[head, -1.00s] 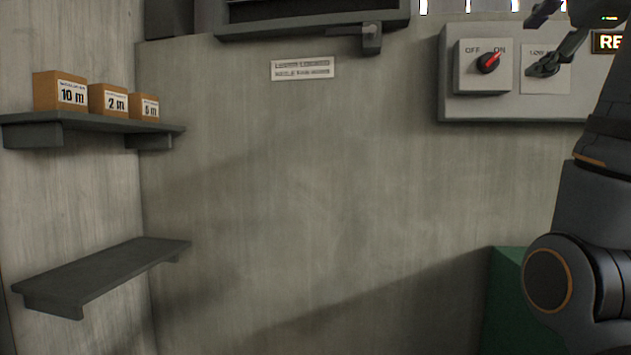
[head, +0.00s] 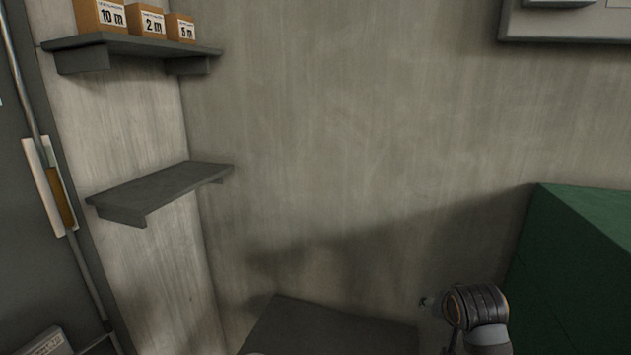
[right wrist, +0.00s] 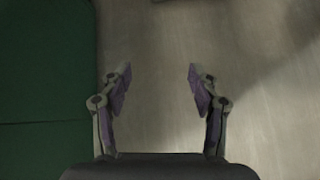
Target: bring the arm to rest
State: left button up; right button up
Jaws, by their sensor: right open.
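My right gripper (right wrist: 158,80) shows in the right wrist view with its two fingers spread wide apart. Nothing is between them, and the grey wall (right wrist: 165,40) shows behind. In the head view a dark joint of my arm (head: 477,305) shows low at the right, in front of the wall and left of the green box (head: 570,255). The gripper itself cannot be made out in the head view. My left gripper is in neither view.
The green box also fills the left of the right wrist view (right wrist: 45,80). Two grey shelves, upper (head: 125,47) and lower (head: 165,187), are at the left. Small labelled boxes (head: 148,22) stand on the upper one. A dark flat surface (head: 320,330) is low in the middle.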

jog(key=s+a+f+n+g+y, duration=0.1)
jog(key=s+a+f+n+g, duration=0.15)
jog(key=s+f, duration=0.8)
jog(key=s+a+f+n+g, duration=0.2)
jog(key=s+f+n, duration=0.35)
jog(key=s, duration=0.75)
jog(key=s+d+f+m+g+b, duration=0.1)
jog(key=s+d+f+b, duration=0.15)
jog(key=f, duration=1.55)
jog(key=s+d+f+m+b, duration=0.15)
jog(key=f+b, duration=0.25)
jog(key=f, duration=1.5)
pick_arm(q)
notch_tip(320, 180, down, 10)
jog(key=b, duration=0.3)
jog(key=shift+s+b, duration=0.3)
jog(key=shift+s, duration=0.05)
pick_arm(e)
jog(key=s+f+g, duration=0.1)
jog(key=s+f, duration=1.6)
jog(key=s, duration=0.1)
jog(key=shift+f+n+y, duration=0.3)
jog(key=shift+f+n, duration=0.05)
jog(key=shift+f, duration=0.05)
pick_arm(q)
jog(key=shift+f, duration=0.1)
